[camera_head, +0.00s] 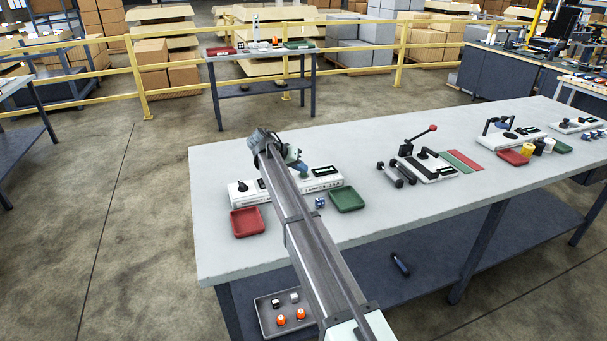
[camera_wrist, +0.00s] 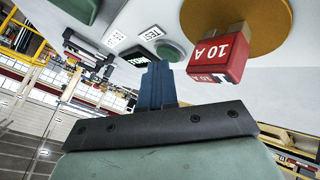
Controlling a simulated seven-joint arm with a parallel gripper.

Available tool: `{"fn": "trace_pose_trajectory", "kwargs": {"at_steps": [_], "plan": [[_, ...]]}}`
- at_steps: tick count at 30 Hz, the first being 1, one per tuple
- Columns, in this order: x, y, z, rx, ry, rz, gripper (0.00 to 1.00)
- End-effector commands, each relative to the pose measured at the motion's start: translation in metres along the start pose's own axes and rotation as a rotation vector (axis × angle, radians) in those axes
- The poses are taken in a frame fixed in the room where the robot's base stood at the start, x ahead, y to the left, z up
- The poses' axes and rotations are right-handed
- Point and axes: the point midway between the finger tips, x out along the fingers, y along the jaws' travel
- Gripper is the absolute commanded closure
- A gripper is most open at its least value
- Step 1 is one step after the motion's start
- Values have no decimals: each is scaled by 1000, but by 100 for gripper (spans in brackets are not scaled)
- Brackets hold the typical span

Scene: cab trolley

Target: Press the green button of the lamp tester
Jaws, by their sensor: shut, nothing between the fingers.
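The lamp tester (camera_head: 322,182) is a low white box near the left end of the long table, partly hidden behind my arm. In the wrist view its white face (camera_wrist: 225,15) fills the top. The round green button (camera_wrist: 169,51) shows there beside a TEST label. My gripper (camera_wrist: 157,68) has its blue fingers shut and empty, with the tips just beside the button in the picture; I cannot tell whether they touch it. A red block marked 10 A (camera_wrist: 222,54) stands on a gold disc (camera_wrist: 268,20), close right of the fingers. In the head view my gripper (camera_head: 304,172) is over the tester.
A red tray (camera_head: 247,222) and a green tray (camera_head: 347,199) lie in front of the tester. A small blue item (camera_head: 320,202) lies between them. A lever device (camera_head: 428,166) stands further right. Bare tabletop lies at the front left.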

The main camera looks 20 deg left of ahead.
Motion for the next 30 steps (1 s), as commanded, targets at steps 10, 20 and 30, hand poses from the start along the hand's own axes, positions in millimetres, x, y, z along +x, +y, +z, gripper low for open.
{"fn": "trace_pose_trajectory", "kwargs": {"at_steps": [10, 20, 30], "plan": [[-11, 8, -8, 0, 0, -1, 100], [-12, 8, -8, 0, 0, 0, 100], [-21, 15, -16, 1, 0, 0, 100]]}}
